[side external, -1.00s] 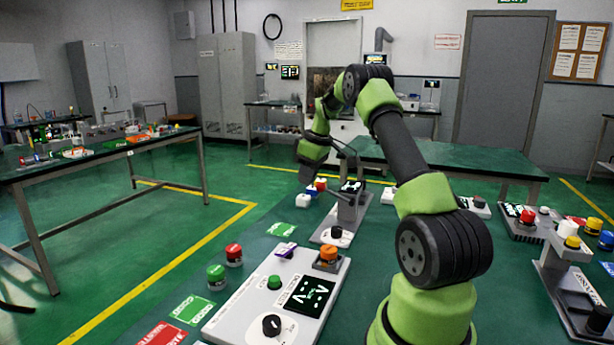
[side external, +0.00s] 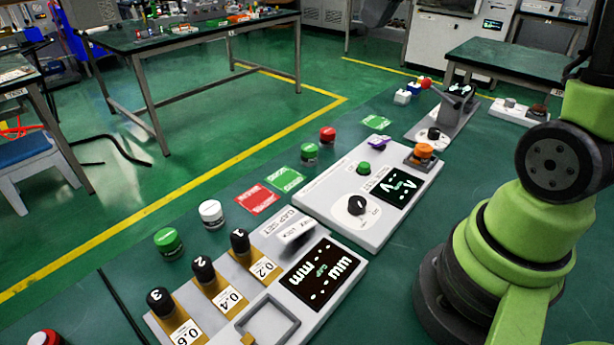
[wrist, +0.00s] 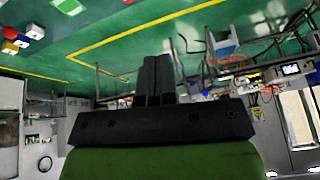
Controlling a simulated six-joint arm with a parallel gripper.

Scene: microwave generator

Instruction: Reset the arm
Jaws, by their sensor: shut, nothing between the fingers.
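My gripper (wrist: 158,80) shows in the wrist view, with its two dark fingers together and nothing between them. It is up in the air, away from the bench top, and the room appears upside down behind it. In the side view my gripper is out of frame; only my green lower arm shows at the right. The white control panel (side external: 318,205) with a black knob and display sits mid-bench. The gap-set panel (side external: 345,292) with several black-topped plugs lies nearer the camera.
Loose buttons stand along the bench's left edge: green (side external: 168,241), white (side external: 212,213) and red (side external: 327,134). A grey stand (side external: 455,112) is at the back. Red (side external: 257,199) and green (side external: 287,180) cards lie flat. A separate table (side external: 190,40) stands across the floor.

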